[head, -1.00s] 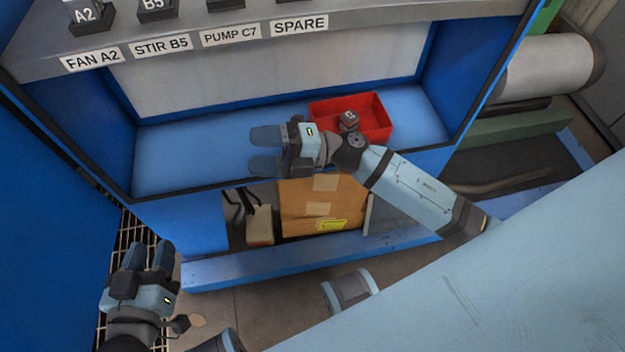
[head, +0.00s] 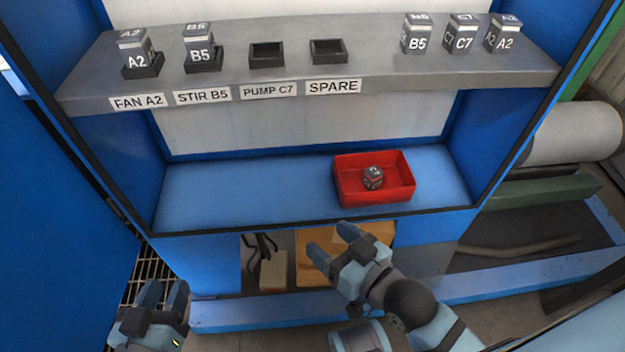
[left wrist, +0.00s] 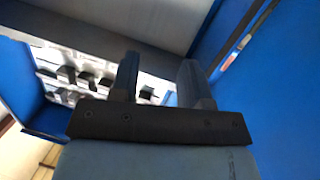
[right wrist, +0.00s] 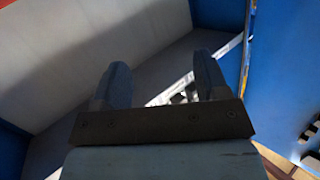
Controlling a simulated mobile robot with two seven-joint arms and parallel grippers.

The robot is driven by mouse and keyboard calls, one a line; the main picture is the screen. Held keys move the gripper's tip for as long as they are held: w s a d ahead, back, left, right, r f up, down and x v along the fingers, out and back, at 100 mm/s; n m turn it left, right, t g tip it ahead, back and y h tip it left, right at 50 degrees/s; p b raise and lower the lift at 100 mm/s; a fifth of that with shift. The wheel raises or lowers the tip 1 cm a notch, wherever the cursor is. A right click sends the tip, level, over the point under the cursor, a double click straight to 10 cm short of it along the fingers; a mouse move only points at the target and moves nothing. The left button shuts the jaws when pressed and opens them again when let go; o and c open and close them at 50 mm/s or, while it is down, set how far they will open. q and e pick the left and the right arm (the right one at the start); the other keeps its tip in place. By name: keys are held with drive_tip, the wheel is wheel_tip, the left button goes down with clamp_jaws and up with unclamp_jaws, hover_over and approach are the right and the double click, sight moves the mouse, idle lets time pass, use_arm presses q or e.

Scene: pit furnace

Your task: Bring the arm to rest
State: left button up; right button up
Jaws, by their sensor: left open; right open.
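My right gripper (head: 329,243) is open and empty in the head view. It is in front of the blue cabinet, below and in front of the red bin (head: 345,190). Its two fingers, apart with nothing between them, also show in the right wrist view (right wrist: 161,82). My left gripper (head: 163,292) is open and empty at the lower left of the head view. Its parted fingers also show in the left wrist view (left wrist: 158,78). A dark grey block (head: 373,177) lies in the red bin, apart from both grippers.
The grey shelf (head: 300,75) has labelled sockets: blocks A2 (head: 136,56) and B5 (head: 200,50) stand in two, and the PUMP C7 (head: 267,54) and SPARE (head: 328,50) sockets are empty. Spare blocks B5, C7 (head: 461,38) and A2 stand at right. A cardboard box (head: 312,262) sits below.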

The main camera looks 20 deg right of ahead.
use_arm(q)
drive_tip(key=s+a+r+g+y+p, duration=0.1)
drive_tip(key=r+p, duration=0.5)
drive_tip(key=p, duration=1)
drive_tip(key=s+a+r+g+y+p, duration=0.2)
drive_tip(key=s+a+r+g+p, duration=0.1)
drive_tip(key=p, duration=1.3)
wheel_tip(320, 180, up, 3)
drive_tip(key=shift+a+f, duration=0.15)
drive_tip(key=shift+a, duration=0.55)
use_arm(e)
drive_tip(key=s+d+r+g+h, duration=0.1)
drive_tip(key=s+d+r+g, duration=0.1)
drive_tip(key=r, duration=0.4)
drive_tip(key=s+d+r+g+h, duration=0.2)
drive_tip(key=d+r, duration=0.1)
drive_tip(key=r, duration=0.2)
drive_tip(key=shift+d+r, duration=0.2)
drive_tip(key=shift+r, duration=0.2)
